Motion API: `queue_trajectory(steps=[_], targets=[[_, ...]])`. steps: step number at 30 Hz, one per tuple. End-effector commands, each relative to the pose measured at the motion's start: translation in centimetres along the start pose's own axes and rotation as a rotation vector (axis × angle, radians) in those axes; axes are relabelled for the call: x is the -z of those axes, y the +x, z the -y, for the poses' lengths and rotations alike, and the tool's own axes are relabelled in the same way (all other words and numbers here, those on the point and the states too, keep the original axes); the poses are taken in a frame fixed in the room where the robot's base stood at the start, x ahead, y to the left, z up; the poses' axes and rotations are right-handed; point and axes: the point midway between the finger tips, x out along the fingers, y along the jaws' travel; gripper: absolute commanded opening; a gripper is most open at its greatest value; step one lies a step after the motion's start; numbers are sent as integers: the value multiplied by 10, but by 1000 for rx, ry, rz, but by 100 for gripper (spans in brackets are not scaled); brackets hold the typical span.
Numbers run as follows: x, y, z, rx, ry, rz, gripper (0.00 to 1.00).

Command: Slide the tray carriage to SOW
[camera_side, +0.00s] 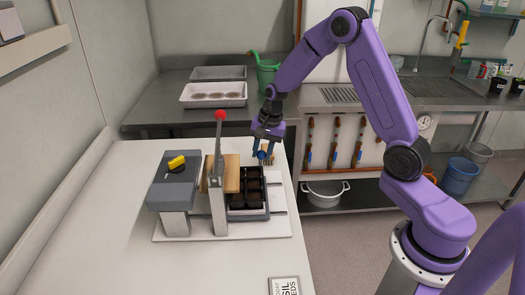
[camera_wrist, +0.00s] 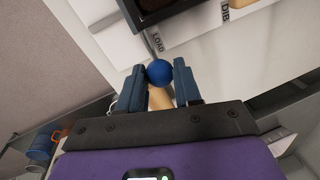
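The tray carriage (camera_side: 254,217) sits in a white base in the side view and carries a black cell tray (camera_side: 248,190). The SOW label is not visible.
A red-knobbed lever (camera_side: 220,116) and a wooden block (camera_side: 231,174) stand left of the tray. A grey box with a yellow handle (camera_side: 177,162) stands further left. A DIB label (camera_wrist: 232,8) shows in the wrist view.

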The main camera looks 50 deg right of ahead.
Motion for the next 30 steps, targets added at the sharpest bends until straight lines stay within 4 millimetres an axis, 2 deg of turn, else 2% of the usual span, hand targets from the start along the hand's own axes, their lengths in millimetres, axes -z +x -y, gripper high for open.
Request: queue_trajectory(steps=[5,14,23,24,26,30], targets=[[-1,1,4,0,-1,0,0],[-8,8,41,1,-2,0,0],[-9,8,43,0,-1,0,0],[-9,8,43,0,-1,0,37],[-9,8,43,0,-1,0,56],[-9,8,43,0,0,0,58]])
